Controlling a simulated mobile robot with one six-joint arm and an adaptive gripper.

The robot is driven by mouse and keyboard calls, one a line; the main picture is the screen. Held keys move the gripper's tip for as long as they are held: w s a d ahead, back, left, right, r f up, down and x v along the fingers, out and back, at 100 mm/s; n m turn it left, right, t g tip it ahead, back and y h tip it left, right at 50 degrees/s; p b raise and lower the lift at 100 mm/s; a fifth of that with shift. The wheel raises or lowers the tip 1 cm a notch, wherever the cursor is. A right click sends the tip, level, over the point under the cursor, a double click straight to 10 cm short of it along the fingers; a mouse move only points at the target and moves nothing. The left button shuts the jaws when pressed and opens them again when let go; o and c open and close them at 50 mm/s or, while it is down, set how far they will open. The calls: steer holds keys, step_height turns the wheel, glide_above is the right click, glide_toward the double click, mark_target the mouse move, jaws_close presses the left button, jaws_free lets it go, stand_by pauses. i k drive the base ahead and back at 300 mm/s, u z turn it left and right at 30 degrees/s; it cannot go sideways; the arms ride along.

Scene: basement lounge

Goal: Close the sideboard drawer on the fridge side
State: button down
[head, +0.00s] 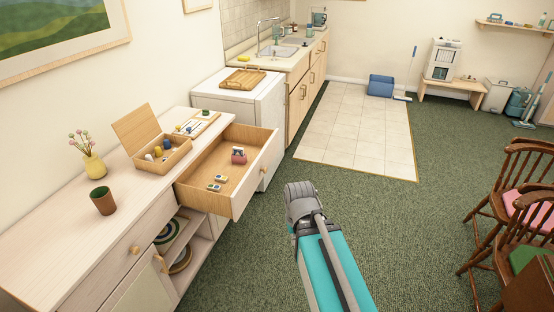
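The pale wood sideboard (65,247) runs along the left wall in the head view. Its drawer at the fridge end (246,191) is pulled well out over the floor. Inside the drawer lie a small pinkish-red holder (238,156) and small yellow-and-blue items (217,182). The white fridge (250,97) stands just beyond the drawer. The sideboard's nearer drawer, with a round wooden knob (134,250), is shut. My teal and grey arm rises from the bottom, right of the open drawer and apart from it in the picture. My gripper is not visible.
On the sideboard stand a yellow vase with flowers (94,166), a brown cup (103,201) and an open wooden box (163,163). Open shelves (194,250) sit below the drawer. Green carpet (400,230) is clear in the middle; wooden chairs (515,195) stand at right.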

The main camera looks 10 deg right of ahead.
mark_target(261, 144)
steer(key=z, duration=0.55)
steer(key=i, duration=1.15)
steer(key=u, duration=0.25)
